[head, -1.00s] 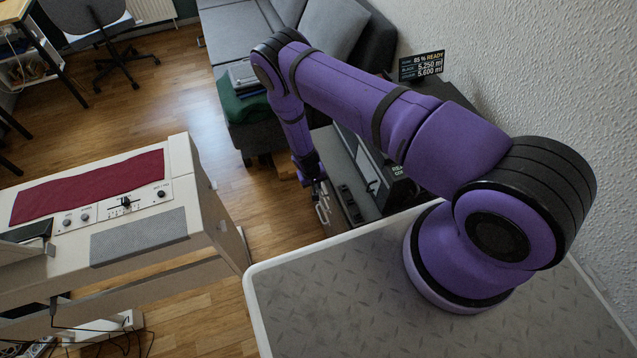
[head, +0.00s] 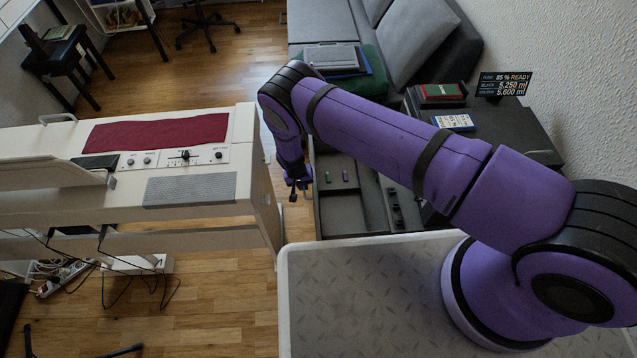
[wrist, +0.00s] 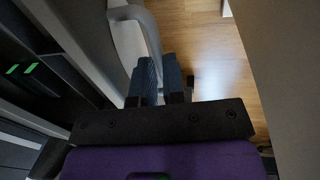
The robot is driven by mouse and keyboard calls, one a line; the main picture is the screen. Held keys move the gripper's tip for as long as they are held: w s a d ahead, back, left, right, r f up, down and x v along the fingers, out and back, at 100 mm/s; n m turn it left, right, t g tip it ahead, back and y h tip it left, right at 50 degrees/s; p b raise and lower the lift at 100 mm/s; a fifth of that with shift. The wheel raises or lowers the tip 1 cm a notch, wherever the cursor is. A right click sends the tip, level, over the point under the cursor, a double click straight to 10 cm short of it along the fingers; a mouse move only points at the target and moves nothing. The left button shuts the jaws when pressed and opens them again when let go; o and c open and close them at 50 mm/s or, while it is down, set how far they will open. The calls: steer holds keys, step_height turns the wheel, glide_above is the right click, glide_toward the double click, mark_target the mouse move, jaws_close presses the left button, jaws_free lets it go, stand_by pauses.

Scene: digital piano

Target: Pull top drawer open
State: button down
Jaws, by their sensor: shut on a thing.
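The top drawer (head: 338,212) of a dark cabinet (head: 508,128) stands well open in the head view. Its tray holds a few small items, including a green one (head: 328,177) and a purple one (head: 345,175). My gripper (head: 298,186) is at the drawer's left, front side. In the wrist view the light grey curved drawer handle (wrist: 147,28) runs down to my gripper (wrist: 160,78). The two dark blue fingers are close together and shut on the handle, hiding the gripped part. The drawer's inside (wrist: 45,75) shows at the left there.
A grey sofa (head: 340,25) is behind. Books (head: 453,122) and a small display (head: 503,85) are on the cabinet. Cables lie on the floor at left.

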steer(key=shift+a, duration=1.2)
steer(key=c, duration=1.5)
jaws_free()
steer(key=r, duration=0.3)
steer(key=a+r, duration=0.1)
steer(key=r, duration=0.3)
steer(key=a+r, duration=0.1)
steer(key=r, duration=0.2)
steer(key=shift+r, duration=0.35)
